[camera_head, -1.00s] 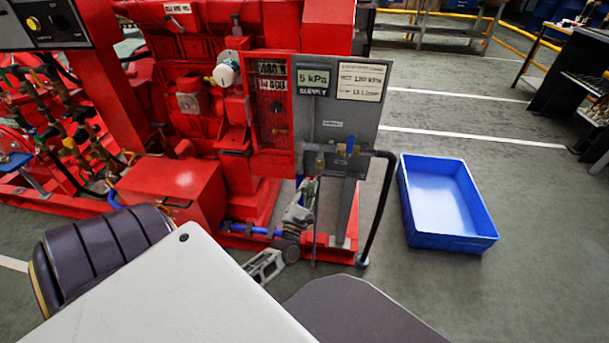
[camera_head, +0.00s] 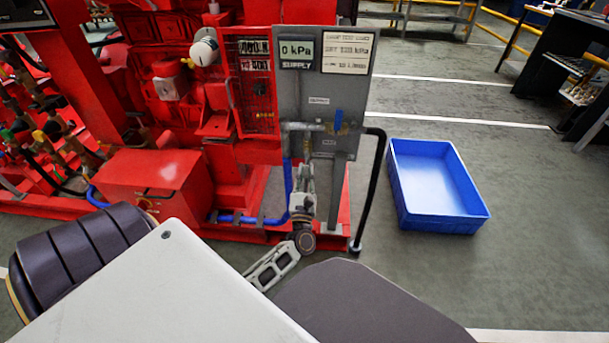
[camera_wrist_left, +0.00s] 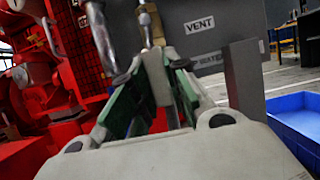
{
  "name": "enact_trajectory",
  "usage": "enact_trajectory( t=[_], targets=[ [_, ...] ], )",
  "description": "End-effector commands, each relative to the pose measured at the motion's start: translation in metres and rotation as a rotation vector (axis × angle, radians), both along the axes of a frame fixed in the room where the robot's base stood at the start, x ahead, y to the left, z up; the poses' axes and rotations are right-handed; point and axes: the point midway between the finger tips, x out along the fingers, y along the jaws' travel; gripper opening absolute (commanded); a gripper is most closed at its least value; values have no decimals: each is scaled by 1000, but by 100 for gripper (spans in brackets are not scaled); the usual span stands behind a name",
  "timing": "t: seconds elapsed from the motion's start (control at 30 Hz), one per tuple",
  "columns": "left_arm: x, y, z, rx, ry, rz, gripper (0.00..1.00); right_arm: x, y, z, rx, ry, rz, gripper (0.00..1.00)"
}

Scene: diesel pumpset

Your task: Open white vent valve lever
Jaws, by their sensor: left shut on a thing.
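The white vent valve lever (camera_wrist_left: 157,76) stands between the green pads of my left gripper (camera_wrist_left: 155,95) in the left wrist view, below a brass fitting (camera_wrist_left: 146,22). The gripper is shut on it. The VENT label (camera_wrist_left: 199,22) is on the grey panel just behind. In the head view my left gripper (camera_head: 306,172) is at the panel's lower edge, below the pipework, and hides most of the lever. My right gripper is not in view.
The grey panel (camera_head: 318,105) carries a supply display (camera_head: 296,50) reading 0 kPa and a blue valve handle (camera_head: 338,121). A black hose (camera_head: 369,190) hangs at its right. A blue bin (camera_head: 437,186) stands on the floor, with open floor around it.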

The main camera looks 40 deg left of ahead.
Motion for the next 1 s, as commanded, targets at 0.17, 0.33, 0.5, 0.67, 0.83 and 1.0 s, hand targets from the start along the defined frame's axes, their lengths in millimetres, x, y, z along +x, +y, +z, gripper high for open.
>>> enact_trajectory(
  t=[0.17, 0.33, 0.5, 0.67, 0.83, 1.0],
  targets=[
    [1, -1, 1, -7, -5, -3, 0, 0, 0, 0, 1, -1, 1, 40],
    [1, -1, 1, -7, -5, -3, 0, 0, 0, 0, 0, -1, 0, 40],
    [1, -1, 1, -7, -4, -2, 36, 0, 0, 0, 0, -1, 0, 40],
    [0, -1, 1, -6, -4, -2, 39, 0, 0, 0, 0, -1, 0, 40],
    [0, 0, 0, -5, -3, -1, 39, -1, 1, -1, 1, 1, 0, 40],
    [-3, -2, -1, -4, -2, -2, 39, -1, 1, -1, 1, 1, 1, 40]
  ],
)
